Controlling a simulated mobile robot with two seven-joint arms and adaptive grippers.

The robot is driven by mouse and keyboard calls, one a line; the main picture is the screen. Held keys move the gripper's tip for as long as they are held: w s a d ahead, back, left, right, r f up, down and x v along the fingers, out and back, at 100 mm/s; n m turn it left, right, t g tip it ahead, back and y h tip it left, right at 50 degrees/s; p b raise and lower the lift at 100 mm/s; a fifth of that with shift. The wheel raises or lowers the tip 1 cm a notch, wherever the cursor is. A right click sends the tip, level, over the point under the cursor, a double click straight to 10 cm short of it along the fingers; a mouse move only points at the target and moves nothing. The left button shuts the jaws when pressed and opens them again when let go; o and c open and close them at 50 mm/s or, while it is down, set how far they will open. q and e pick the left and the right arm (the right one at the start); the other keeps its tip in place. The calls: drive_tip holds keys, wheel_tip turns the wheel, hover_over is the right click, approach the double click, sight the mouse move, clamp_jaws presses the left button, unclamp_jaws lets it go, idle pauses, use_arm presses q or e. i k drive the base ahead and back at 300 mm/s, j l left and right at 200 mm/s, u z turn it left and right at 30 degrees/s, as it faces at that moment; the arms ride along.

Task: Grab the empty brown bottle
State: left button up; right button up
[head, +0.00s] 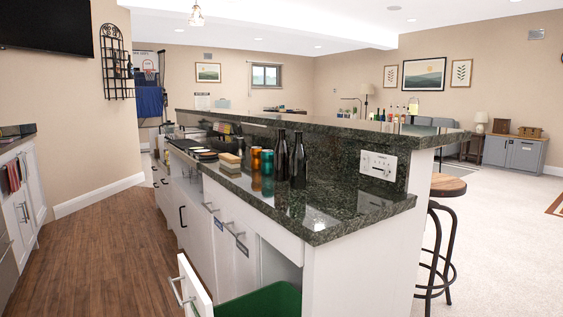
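Two dark bottles stand upright side by side on the lower granite counter of the bar: a left bottle (281,157) and a right bottle (298,162). Both look very dark brown or nearly black. I cannot tell from here which one is empty. Neither of my grippers is in the head view, and nothing is touching the bottles.
An orange can (256,158) and a teal can (267,163) stand just left of the bottles. A stack of blocks (231,161) sits further left. The raised bar ledge (330,129) runs behind. A drawer (195,287) stands open below; the wooden floor (120,250) at left is clear.

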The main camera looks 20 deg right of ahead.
sight(282, 153)
drive_tip(key=z, duration=3.55)
drive_tip(key=k+j+z, duration=0.15)
drive_tip(key=z, duration=0.25)
drive_tip(key=k+z, duration=0.55)
drive_tip(key=z, duration=0.2)
drive_tip(key=k+j+z, duration=0.1)
drive_tip(key=k+z, duration=0.25)
drive_tip(key=k, duration=0.2)
drive_tip(key=k+z, duration=0.35)
drive_tip(key=k, duration=0.15)
drive_tip(key=k+z, duration=0.1)
drive_tip(key=k, duration=1.05)
drive_tip(key=k+l+z, duration=0.15)
drive_tip(key=k, duration=0.95)
drive_tip(key=k+u, duration=0.15)
drive_tip(key=u, duration=0.25)
drive_tip(key=k+j+u, duration=0.1)
drive_tip(key=u, duration=0.3)
drive_tip(key=k+j+u, duration=0.1)
drive_tip(key=u, duration=0.3)
drive_tip(key=k, duration=0.1)
